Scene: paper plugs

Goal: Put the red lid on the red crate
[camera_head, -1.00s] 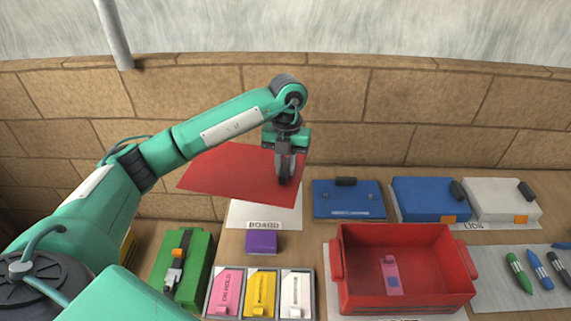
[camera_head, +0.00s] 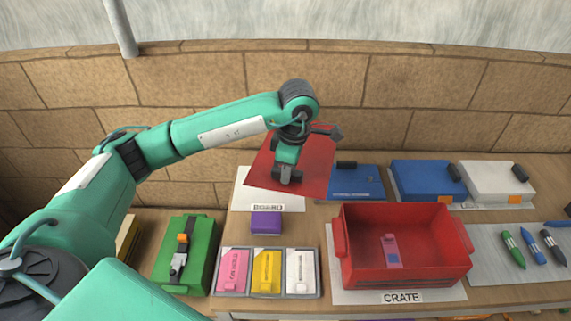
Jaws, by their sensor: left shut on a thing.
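The red crate (camera_head: 403,268) stands open on the sheet marked CRATE at the right of the table. A pink tag-like piece with a blue part (camera_head: 391,251) lies inside it. My left gripper (camera_head: 287,178) is shut on the red lid (camera_head: 312,160), a flat red panel. It holds the lid tilted above the white BOARD sheet, behind and to the left of the crate. The gripper hides part of the lid and its grip point. My right gripper is not in view.
A purple block (camera_head: 266,222), a tray of coloured pieces (camera_head: 265,291) and a green case (camera_head: 187,255) lie left of the crate. Several markers (camera_head: 533,247) lie right.

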